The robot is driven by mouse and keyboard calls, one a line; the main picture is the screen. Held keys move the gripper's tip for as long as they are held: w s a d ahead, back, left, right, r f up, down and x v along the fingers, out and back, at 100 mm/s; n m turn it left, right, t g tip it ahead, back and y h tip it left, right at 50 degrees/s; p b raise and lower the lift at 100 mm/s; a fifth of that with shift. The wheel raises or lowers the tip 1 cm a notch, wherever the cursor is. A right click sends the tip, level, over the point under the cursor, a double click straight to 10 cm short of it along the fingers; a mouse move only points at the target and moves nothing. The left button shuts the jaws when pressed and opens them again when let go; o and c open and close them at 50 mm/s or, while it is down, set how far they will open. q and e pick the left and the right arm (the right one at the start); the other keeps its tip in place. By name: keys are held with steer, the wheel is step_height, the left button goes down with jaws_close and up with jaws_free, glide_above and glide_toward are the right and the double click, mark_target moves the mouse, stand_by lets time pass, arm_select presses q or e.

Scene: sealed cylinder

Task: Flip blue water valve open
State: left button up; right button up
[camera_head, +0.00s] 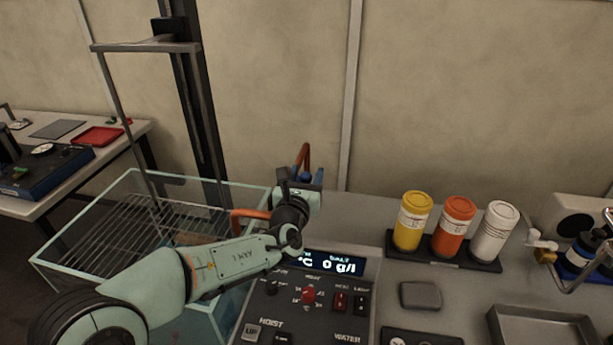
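My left arm reaches in from the lower left, and my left gripper (305,180) is at the back of the bench, just below a copper-coloured pipe (303,153). Small blue parts of the water valve (294,172) show right beside the gripper's far end. The gripper covers most of the valve, so the handle's position is hidden. I cannot tell whether the fingers touch it or whether they are open or shut. My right gripper is not in view.
A control panel (283,320) with a lit display (326,264) stands in front of the gripper. A glass tank (100,281) with a wire rack is left. Yellow (412,222), orange (453,226) and white (492,231) canisters stand right. A metal tray (541,329) lies at lower right.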

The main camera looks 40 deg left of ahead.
arm_select(q)
steer(key=v, duration=1.3)
steer(key=shift+s, duration=0.2)
